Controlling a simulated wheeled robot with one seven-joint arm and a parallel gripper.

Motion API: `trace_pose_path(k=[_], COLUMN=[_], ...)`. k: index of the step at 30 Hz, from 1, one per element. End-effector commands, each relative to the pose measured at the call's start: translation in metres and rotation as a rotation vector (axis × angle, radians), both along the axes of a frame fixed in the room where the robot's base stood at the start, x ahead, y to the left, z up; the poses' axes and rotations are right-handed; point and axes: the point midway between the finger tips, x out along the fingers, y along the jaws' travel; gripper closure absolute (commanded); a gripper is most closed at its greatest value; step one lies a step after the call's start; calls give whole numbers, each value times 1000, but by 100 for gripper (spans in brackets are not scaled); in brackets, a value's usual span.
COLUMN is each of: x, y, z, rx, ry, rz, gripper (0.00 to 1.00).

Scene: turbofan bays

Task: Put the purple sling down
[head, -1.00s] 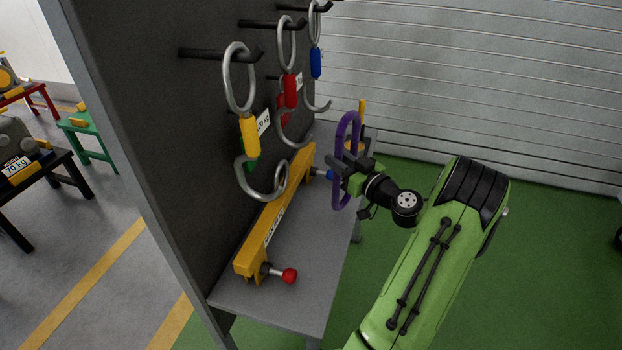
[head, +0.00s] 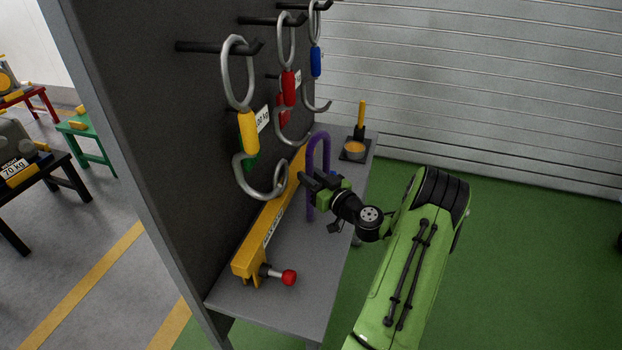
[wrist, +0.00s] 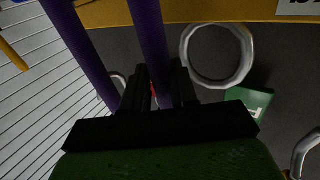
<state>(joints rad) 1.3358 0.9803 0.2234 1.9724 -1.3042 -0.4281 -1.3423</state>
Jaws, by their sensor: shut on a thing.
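The purple sling (head: 311,146) is an upright elongated loop in the head view, over the grey bench (head: 313,292) beside the yellow beam (head: 256,236). My gripper (head: 308,183) is shut on one side of the sling. In the wrist view two purple strands (wrist: 146,28) show, and one runs between the fingers of my gripper (wrist: 160,95). The sling's lower end is partly hidden by my gripper, and I cannot tell whether it touches the bench.
Hooks with yellow (head: 248,132), red (head: 289,88) and blue (head: 316,62) sleeves hang from pegs on the dark panel (head: 165,130). A cup with a yellow-handled tool (head: 361,112) stands at the bench's far end. A red knob (head: 289,277) sticks out from the beam's near end.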

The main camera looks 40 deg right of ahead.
Motion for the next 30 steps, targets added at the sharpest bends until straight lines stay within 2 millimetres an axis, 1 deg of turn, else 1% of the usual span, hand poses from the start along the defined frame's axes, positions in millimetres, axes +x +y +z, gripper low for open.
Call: trace_pose_path(k=[5,6,10,11,18,21,23,30], x=[0,0,0,0,0,0,-12,-78], y=[0,0,0,0,0,0,0,6], z=[-2,-3,-2,-2,-1,3,1,-1], rx=[-1,0,0,0,0,1,3,5], ry=[-2,0,0,0,0,0,2,2], rz=[0,0,0,0,0,0,-5,-8], gripper=[100,70,50,47,47,47,47,47])
